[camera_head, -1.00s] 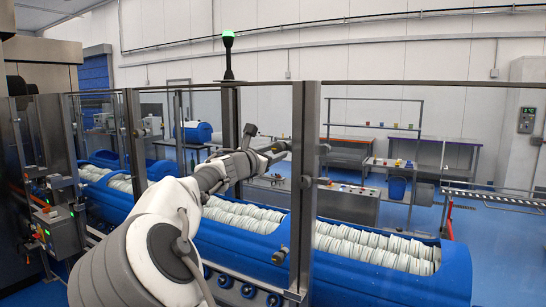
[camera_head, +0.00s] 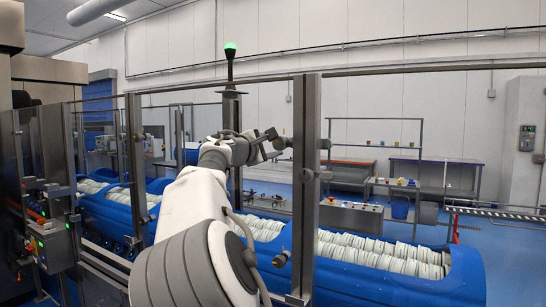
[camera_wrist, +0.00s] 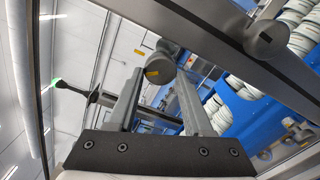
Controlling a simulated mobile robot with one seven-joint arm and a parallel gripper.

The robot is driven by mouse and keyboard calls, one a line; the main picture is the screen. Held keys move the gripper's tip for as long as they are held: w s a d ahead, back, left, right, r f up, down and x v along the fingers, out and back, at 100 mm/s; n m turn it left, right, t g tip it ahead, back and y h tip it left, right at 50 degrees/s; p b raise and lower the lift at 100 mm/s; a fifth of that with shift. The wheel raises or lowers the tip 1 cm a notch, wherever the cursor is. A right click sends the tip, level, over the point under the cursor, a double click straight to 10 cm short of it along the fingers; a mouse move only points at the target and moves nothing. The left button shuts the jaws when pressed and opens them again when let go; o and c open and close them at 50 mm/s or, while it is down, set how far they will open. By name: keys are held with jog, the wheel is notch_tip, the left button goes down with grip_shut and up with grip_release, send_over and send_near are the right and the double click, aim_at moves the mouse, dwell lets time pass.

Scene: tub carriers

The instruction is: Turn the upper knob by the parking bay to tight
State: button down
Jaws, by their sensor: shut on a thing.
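The upper knob (camera_wrist: 158,70) is a dark round knob with a short yellow mark on its face. In the wrist view it sits between the fingertips of my gripper (camera_wrist: 161,78), which is shut on it. In the head view my gripper (camera_head: 270,140) reaches the upper knob from the left, beside the grey post (camera_head: 306,120); the knob is small and partly covered there. A lower knob (camera_head: 281,257) sits further down by the same post, and my gripper is well away from it. I cannot read any tight or loose marking.
Glass panels in a metal frame with a top rail (camera_head: 420,68) stand in front of me. Behind them lie blue tubs (camera_head: 400,280) filled with rows of white discs. A beacon (camera_head: 230,62) glows green above the frame. A control box (camera_head: 52,240) is at the left.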

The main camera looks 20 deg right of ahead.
jog(key=m+b, duration=0.2)
jog(key=m, duration=0.2)
jog(key=shift+b, duration=0.4)
jog(key=shift+r+m+b, duration=0.15)
jog(key=shift+m+b, duration=0.5)
jog(key=shift+m, duration=0.95)
jog(key=shift+c, duration=1.5)
grip_release()
jog(key=shift+s+a+b, duration=0.3)
jog(key=shift+a+b, duration=0.1)
jog(key=shift+a, duration=0.1)
jog(key=b+v, duration=0.5)
jog(key=v, duration=1.1)
jog(key=shift+s, duration=0.15)
